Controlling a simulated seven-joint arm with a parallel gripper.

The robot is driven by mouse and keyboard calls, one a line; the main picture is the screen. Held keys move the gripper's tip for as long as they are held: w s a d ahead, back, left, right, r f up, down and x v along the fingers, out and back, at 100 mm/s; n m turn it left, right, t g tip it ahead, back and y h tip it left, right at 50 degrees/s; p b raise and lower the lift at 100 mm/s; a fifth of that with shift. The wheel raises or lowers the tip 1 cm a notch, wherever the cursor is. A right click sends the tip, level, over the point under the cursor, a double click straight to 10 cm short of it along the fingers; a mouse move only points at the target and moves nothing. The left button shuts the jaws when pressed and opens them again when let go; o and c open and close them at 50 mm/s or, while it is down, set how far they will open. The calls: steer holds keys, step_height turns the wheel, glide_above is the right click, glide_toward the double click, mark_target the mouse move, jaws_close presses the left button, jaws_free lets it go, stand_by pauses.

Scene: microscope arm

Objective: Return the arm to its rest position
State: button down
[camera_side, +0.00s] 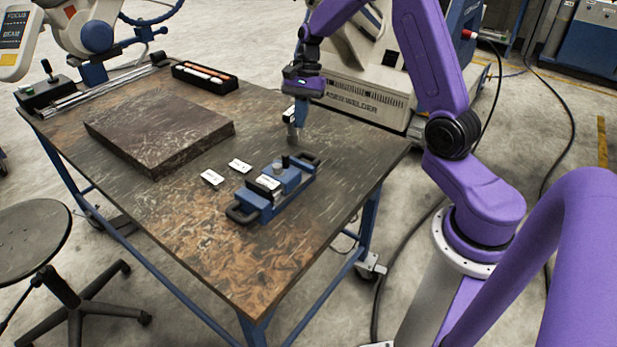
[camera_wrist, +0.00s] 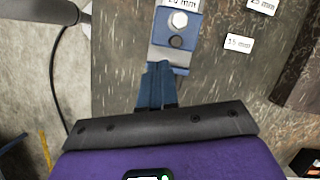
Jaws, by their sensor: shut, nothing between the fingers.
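My gripper (camera_side: 292,138) points down over the far right part of the table, behind the blue fixture. Its blue fingers are together and empty, and they also show in the wrist view (camera_wrist: 157,72). The blue fixture (camera_side: 270,191) lies on the table with black end handles, a white label and small knobs on top. In the wrist view the fixture (camera_wrist: 188,50) shows a bolt head and a dark round part just beyond my fingertips, which cover some of it. A clear gap between fingertips and fixture is hard to judge.
Two white labels (camera_side: 212,177) (camera_side: 240,166) lie left of the fixture; one reads 15 mm (camera_wrist: 239,43). A dark slab (camera_side: 160,130), a black tray (camera_side: 205,78) and a jointed device (camera_side: 95,38) are farther back. A welder (camera_side: 365,100) stands behind the table. The table front (camera_side: 265,265) is clear.

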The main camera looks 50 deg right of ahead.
steer(key=s+a+r+n+h, duration=0.2)
steer(key=s+a+r+n, duration=0.2)
steer(key=s+a+n, duration=0.5)
steer(key=s+a+r+n, duration=0.1)
steer(key=s+a+n, duration=0.1)
steer(key=s+n, duration=0.6)
steer(key=s+a+r+n+t+h, duration=0.1)
steer(key=s+a+n, duration=0.2)
steer(key=s+n, duration=0.6)
steer(key=s, duration=0.4)
steer(key=shift+s+a, duration=0.15)
steer(key=shift+s, duration=0.25)
